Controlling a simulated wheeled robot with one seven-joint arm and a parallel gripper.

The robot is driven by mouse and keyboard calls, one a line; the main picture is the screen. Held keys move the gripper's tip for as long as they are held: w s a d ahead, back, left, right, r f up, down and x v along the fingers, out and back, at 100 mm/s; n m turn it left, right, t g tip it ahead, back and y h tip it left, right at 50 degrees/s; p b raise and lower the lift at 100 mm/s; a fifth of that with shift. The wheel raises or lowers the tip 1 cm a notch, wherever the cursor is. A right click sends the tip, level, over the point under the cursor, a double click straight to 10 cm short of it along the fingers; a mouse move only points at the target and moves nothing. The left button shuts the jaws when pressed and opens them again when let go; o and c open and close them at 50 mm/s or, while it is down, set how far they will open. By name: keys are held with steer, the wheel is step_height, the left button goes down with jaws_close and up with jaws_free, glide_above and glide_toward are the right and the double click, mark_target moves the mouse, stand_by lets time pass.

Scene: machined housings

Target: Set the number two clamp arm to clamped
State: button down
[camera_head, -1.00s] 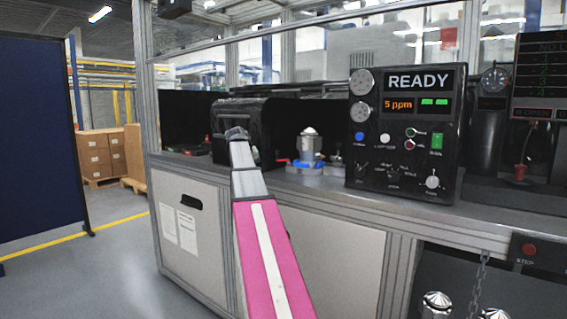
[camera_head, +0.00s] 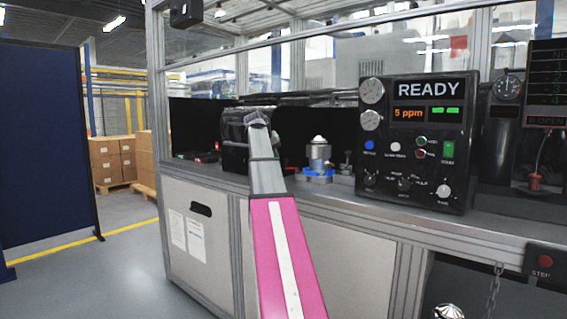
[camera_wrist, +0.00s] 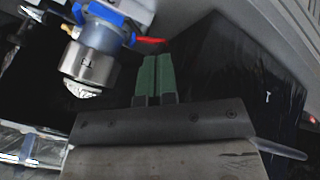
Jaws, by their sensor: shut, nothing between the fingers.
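A machined metal housing (camera_head: 319,154) stands upright on a blue ring-shaped base (camera_head: 318,176) on the bench. In the wrist view the housing (camera_wrist: 88,64) shows at upper left with a small dark mark, and blue clamp parts (camera_wrist: 105,15) surround its base. A red lever (camera_wrist: 150,40) sticks out from the blue parts toward the fingertips. I cannot read a number on any clamp arm. My gripper (camera_wrist: 157,58) has green fingers, shut and empty, just short of the red lever; contact is not clear.
A black control panel (camera_head: 418,140) reading READY stands right of the housing. A dark rounded unit (camera_head: 234,150) stands left behind my arm. The grey bench edge (camera_head: 400,222) runs across the front. A dark block (camera_wrist: 245,75) fills the wrist view's right.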

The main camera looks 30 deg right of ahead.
steer(key=x, duration=0.9)
steer(key=shift+f, duration=0.1)
steer(key=d, duration=0.1)
steer(key=s+d, duration=0.1)
steer(key=d, duration=0.1)
steer(key=shift+s, duration=0.1)
steer(key=shift+s+d, duration=0.15)
steer(key=shift+d, duration=0.2)
